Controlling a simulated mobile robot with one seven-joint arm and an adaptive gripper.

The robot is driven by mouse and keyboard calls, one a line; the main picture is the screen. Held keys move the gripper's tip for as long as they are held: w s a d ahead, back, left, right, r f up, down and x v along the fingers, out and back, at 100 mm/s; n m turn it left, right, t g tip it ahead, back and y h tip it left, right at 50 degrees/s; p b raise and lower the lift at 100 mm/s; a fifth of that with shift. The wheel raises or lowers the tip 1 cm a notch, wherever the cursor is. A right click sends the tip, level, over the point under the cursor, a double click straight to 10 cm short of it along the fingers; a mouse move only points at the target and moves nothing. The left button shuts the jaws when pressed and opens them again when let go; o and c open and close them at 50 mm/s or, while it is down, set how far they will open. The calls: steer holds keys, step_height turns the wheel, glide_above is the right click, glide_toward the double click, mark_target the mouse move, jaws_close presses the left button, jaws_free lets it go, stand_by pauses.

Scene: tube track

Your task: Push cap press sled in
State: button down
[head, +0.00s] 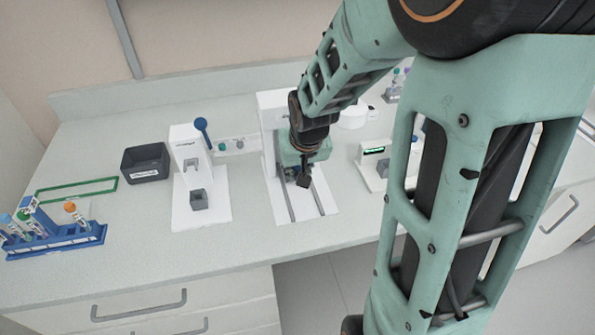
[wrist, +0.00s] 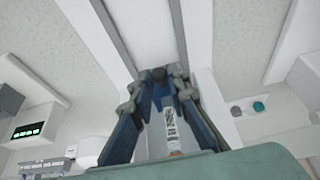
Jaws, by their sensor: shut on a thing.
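The cap press (head: 271,106) is a white unit on the counter, with two dark rails (head: 317,193) running forward on its white base. My gripper (head: 302,178) is low over these rails, in front of the press. In the wrist view, the blue fingers of my gripper (wrist: 159,76) converge on a small dark piece (wrist: 158,73), which looks like the sled's handle. A tube with a barcode label (wrist: 170,124) shows between the fingers, with an orange part at its lower end in the picture. The arm and gripper hide most of the sled.
A white device with a blue-knobbed lever (head: 201,125) stands left of the press, and a dark bin (head: 146,163) beyond it. A blue tube rack (head: 55,240) is at far left. A device with a green display (head: 373,151) stands close on the right.

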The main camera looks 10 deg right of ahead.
steer(key=shift+w+b, duration=0.35)
steer(key=shift+w, duration=0.45)
steer(key=shift+w+r, duration=0.1)
steer(key=c, duration=1.8)
jaws_free()
steer(key=shift+w, duration=0.1)
steer(key=shift+c, duration=0.2)
steer(key=v, duration=0.7)
steer(key=shift+r, duration=0.15)
